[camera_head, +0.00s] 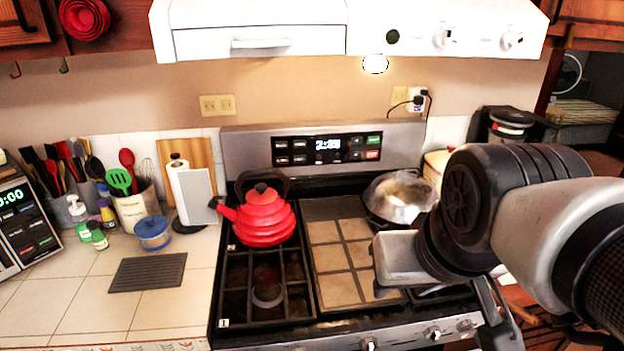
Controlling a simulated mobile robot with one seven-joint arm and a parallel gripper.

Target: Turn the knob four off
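The stove (225,325) has a row of silver knobs along its front edge at the bottom of the view. One knob (368,344) is cut by the lower edge, another (432,333) is right of it, and a third (466,325) is farther right. I cannot tell which is knob four or read their settings. My arm reaches in from the right over the stove's right side. My gripper (497,318) points down by the stove's front right corner, just right of the third knob. Its fingertips are partly cut off, so its opening is unclear.
A red kettle (264,217) stands on the left burners. A pan with a shiny, clear-looking cover (398,196) sits at the back right, near my arm. The left counter holds a blue container (153,233) and a dark mat (148,272). A range hood (270,35) hangs above.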

